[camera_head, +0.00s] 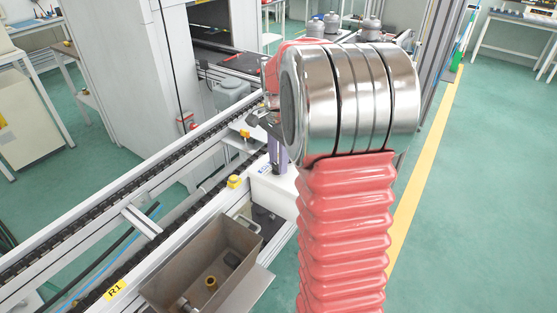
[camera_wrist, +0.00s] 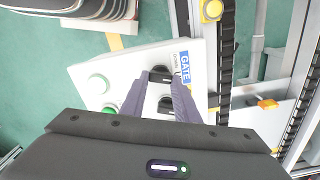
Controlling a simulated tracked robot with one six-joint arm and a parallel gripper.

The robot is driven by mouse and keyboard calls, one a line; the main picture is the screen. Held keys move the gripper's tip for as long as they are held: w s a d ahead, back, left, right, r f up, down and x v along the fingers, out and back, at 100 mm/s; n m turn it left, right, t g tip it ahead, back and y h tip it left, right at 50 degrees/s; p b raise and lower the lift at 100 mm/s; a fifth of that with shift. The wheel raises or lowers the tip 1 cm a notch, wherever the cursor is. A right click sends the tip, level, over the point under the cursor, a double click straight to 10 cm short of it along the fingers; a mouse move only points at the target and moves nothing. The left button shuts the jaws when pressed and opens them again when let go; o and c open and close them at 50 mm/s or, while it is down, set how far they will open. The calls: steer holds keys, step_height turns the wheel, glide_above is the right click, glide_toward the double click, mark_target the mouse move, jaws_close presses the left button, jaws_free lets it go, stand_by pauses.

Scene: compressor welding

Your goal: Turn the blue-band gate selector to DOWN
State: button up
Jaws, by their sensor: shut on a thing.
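The gate selector is a black knob (camera_wrist: 161,74) on a white control box (camera_wrist: 140,57), beside a blue GATE label (camera_wrist: 184,66) in the wrist view. My gripper (camera_wrist: 162,83) has its two grey-purple fingers shut on this knob, one on each side. A second black knob (camera_wrist: 166,104) sits between the fingers, nearer to my gripper's body. The knob's exact pointing direction is hard to read, and the small lettering is too small to tell. In the head view, a purple finger (camera_head: 278,151) shows above the white box (camera_head: 268,188); my arm hides much of the area.
The box also carries a pale green button (camera_wrist: 98,84) and a green button (camera_wrist: 110,108). A conveyor rail (camera_head: 110,232) runs beside it, with a yellow-topped button (camera_head: 235,181). A metal bin (camera_head: 180,270) with loose parts stands in front. Open green floor lies to the right.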

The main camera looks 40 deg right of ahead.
mark_target(277, 164)
steer(key=n, duration=0.4)
steer(key=shift+w+r, duration=0.1)
steer(key=shift+w, duration=0.15)
steer(key=shift+w+n, duration=0.1)
steer(key=shift+n, duration=2.1)
steer(key=o, duration=1)
steer(key=shift+o, duration=0.2)
step_height(277, 164, up, 14)
steer(key=shift+f, duration=0.2)
